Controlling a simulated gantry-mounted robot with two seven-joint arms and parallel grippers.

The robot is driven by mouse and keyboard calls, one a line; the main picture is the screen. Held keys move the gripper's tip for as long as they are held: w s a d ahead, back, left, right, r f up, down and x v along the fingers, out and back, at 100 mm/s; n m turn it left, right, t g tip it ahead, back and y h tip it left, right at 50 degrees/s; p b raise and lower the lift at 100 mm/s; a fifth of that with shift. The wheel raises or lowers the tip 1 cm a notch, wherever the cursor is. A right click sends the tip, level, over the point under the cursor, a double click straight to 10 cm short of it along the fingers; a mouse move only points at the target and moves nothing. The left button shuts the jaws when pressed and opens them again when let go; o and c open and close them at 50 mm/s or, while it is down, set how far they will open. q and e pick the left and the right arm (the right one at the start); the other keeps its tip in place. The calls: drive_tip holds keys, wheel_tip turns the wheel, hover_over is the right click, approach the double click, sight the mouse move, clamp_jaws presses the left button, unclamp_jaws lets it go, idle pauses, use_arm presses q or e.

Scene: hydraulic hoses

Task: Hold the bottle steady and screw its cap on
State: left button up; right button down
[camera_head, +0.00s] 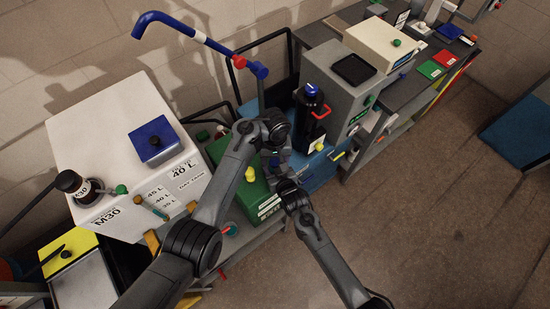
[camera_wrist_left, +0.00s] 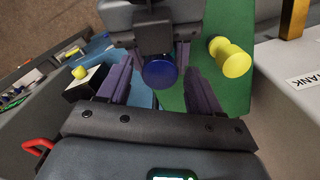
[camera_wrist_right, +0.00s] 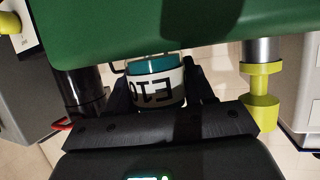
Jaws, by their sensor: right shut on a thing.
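The bottle (camera_wrist_right: 155,88) shows in the right wrist view, with a teal body and a white label with dark lettering. My right gripper (camera_wrist_right: 155,97) is shut on it, one finger on each side. In the left wrist view, a round dark blue cap (camera_wrist_left: 160,72) sits in front of my right gripper's dark body. My left gripper (camera_wrist_left: 158,80) is open around the cap, with gaps on both sides. Whether the cap is seated on the bottle cannot be told. In the head view my left gripper (camera_head: 277,160) hides the bottle and cap.
A green tank (camera_head: 250,180) with a yellow knob (camera_head: 251,174) stands close beside the grippers. A black cylinder with a red handle (camera_head: 320,112) stands behind right. A white M30 tank (camera_head: 115,130) is at left. Open floor lies at right.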

use_arm(q)
drive_tip(key=shift+r, duration=2.25)
drive_tip(key=shift+c, duration=0.4)
drive_tip(key=shift+w+a+r+n, duration=0.1)
drive_tip(key=shift+a+n, duration=0.05)
drive_tip(key=shift+n, duration=0.25)
drive_tip(key=shift+w+a+r+n, duration=0.15)
drive_tip(key=shift+r+n, duration=0.2)
drive_tip(key=shift+n, duration=0.25)
drive_tip(key=shift+w+a+r+n, duration=0.15)
drive_tip(key=shift+r+n, duration=0.2)
drive_tip(key=shift+n, duration=0.25)
drive_tip(key=shift+d+r+n, duration=0.1)
drive_tip(key=shift+r+n, duration=0.6)
drive_tip(key=shift+n, duration=0.4)
drive_tip(key=shift+s+d+r+n, duration=0.15)
drive_tip(key=shift+r+n, duration=0.25)
drive_tip(key=shift+n, duration=0.2)
drive_tip(key=shift+s+d+f, duration=0.15)
drive_tip(key=shift+s+d, duration=0.05)
